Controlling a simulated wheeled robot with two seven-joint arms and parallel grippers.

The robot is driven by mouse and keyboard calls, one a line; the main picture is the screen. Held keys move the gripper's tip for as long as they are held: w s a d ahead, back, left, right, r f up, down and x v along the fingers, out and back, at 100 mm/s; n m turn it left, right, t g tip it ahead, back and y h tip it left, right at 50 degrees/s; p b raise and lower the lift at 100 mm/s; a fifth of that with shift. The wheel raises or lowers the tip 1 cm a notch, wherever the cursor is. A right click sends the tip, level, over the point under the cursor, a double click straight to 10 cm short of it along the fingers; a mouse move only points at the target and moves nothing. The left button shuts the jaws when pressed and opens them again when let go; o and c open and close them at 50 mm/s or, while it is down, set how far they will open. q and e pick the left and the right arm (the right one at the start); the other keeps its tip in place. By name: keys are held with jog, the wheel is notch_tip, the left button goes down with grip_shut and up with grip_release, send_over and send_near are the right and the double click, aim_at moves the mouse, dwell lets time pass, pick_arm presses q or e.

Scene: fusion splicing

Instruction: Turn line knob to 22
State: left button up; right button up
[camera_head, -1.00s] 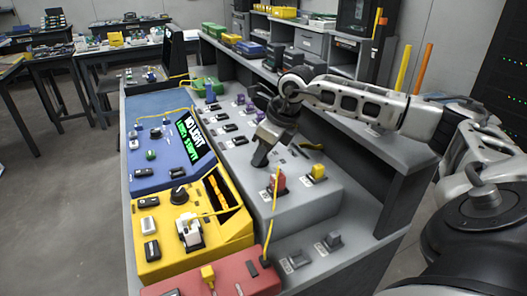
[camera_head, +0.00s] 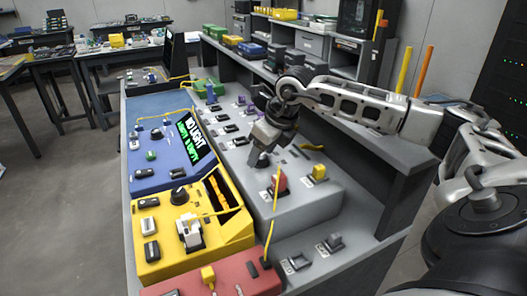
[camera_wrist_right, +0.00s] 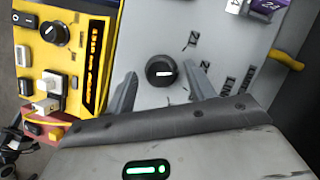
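A round black knob (camera_wrist_right: 162,72) with a white pointer mark sits on the grey panel (camera_wrist_right: 150,30). The mark points roughly right in the right wrist view. My left gripper is not in view.
A yellow module (camera_head: 150,220) with another black knob (camera_head: 179,195) stands left of the grey console. A red button (camera_head: 279,183) and yellow cable (camera_head: 272,225) are close to my right gripper.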

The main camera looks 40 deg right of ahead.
jog(key=v, duration=1.6)
